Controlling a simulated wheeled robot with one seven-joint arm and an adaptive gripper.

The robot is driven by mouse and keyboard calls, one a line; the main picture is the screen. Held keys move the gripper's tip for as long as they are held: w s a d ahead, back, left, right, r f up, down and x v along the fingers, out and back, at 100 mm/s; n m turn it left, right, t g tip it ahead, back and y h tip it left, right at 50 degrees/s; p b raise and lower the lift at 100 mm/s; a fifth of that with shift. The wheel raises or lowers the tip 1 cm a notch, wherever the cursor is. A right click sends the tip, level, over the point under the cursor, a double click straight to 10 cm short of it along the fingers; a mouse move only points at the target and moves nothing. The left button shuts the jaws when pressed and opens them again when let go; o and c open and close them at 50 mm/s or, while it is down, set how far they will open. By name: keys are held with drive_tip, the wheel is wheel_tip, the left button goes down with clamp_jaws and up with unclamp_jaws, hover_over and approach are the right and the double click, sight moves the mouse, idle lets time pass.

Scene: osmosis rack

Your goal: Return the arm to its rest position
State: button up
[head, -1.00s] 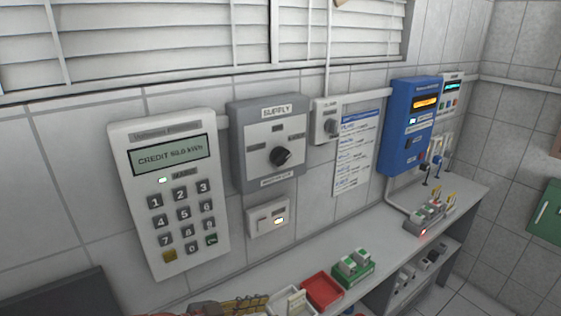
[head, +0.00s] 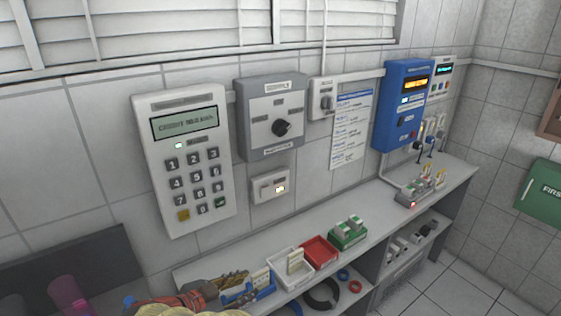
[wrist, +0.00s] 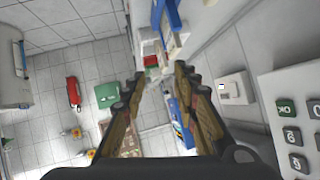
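My gripper (wrist: 158,80) shows in the wrist view, with its two brown-and-black fingers spread apart and a clear gap between the tips. Nothing is held between them. The keypad meter (wrist: 292,115) is close on the right of the wrist view, beside the gripper and apart from it.
The wall holds the keypad meter (head: 186,160), the grey supply switch (head: 271,115) and a blue unit (head: 402,105). Tiled floor is open at right.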

drive_tip(key=w+a+n+t+y, duration=0.35)
drive_tip(key=a+y, duration=0.25)
drive_tip(key=a, duration=0.4)
drive_tip(key=s+a+r+n+g+y, duration=0.4)
drive_tip(key=a+n+y, duration=0.2)
drive_tip(key=a+y, duration=0.2)
drive_tip(key=s+d+n+g+h, duration=0.1)
drive_tip(key=s+d+n+g, duration=0.1)
drive_tip(key=s+d, duration=0.45)
drive_tip(key=s+d+n+g+h, duration=0.1)
drive_tip(key=s+d+g, duration=0.15)
drive_tip(key=d, duration=0.75)
drive_tip(key=s+d+n+g, duration=0.1)
drive_tip(key=s+d+n, duration=0.1)
drive_tip(key=s+d, duration=0.45)
drive_tip(key=s+d+r+m+t+h, duration=0.1)
drive_tip(key=d+r+m+h, duration=0.1)
drive_tip(key=d, duration=0.9)
drive_tip(key=s+d+r+m+t+h, duration=0.1)
drive_tip(key=d+r+h, duration=0.1)
drive_tip(key=d, duration=1)
drive_tip(key=shift+s+d+r+m+h, duration=0.2)
drive_tip(key=shift+d+r+m+h, duration=0.15)
drive_tip(key=shift+r, duration=0.55)
drive_tip(key=shift+o, duration=0.5)
drive_tip(key=shift+a, duration=0.1)
